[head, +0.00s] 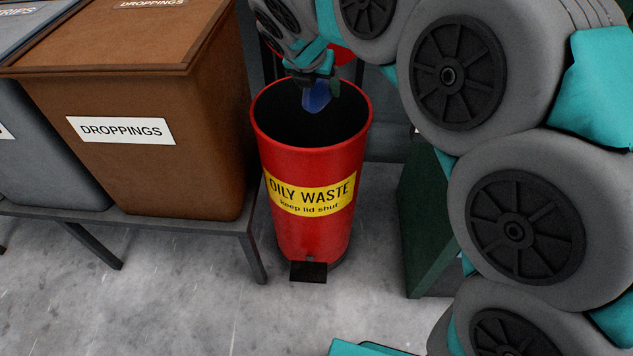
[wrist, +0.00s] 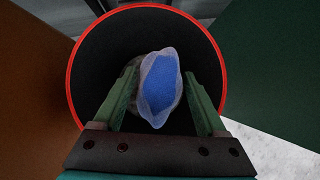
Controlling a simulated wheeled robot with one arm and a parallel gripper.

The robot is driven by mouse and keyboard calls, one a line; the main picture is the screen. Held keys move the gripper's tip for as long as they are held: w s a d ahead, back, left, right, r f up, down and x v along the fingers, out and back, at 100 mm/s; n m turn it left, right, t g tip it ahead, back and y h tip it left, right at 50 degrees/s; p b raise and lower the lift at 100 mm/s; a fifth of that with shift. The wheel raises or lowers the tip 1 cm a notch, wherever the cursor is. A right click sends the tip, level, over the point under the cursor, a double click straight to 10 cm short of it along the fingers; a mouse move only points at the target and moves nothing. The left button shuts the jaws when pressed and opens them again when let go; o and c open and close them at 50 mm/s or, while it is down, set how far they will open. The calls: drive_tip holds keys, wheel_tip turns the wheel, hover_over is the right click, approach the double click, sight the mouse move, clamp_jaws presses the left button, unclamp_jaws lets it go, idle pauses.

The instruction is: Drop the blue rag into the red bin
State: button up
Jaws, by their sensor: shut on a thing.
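The red bin (head: 310,235) stands on the floor with its mouth open and a yellow label reading "OILY WASTE, Keep lid shut". Its round red rim also shows in the wrist view (wrist: 71,75). My gripper (head: 318,78) is over the bin's mouth and points down into it. It is shut on the blue rag (head: 316,97), which hangs below the fingers at the opening. In the wrist view the blue rag (wrist: 160,85) shows between the two green fingers, inside the circle of the rim. The bin's inside is dark and its bottom cannot be made out.
A brown bin (head: 190,165) labelled "DROPPINGS" stands on a low grey bench left of the red bin, with a grey bin (head: 35,150) beyond it. A dark green box (head: 432,225) stands to the right.

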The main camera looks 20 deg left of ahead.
sight(312, 92)
drive_tip(key=shift+f+b, duration=2.2)
drive_tip(key=shift+b, duration=0.4)
drive_tip(key=shift+r, duration=0.1)
drive_tip(key=o, duration=1.2)
drive_tip(key=shift+o, duration=0.2)
drive_tip(key=shift+r, duration=0.1)
drive_tip(key=p+v, duration=0.1)
drive_tip(key=v, duration=0.6)
drive_tip(key=shift+s+r, duration=0.1)
drive_tip(key=shift+r, duration=0.05)
drive_tip(key=shift+s+r, duration=0.1)
drive_tip(key=shift+s, duration=0.05)
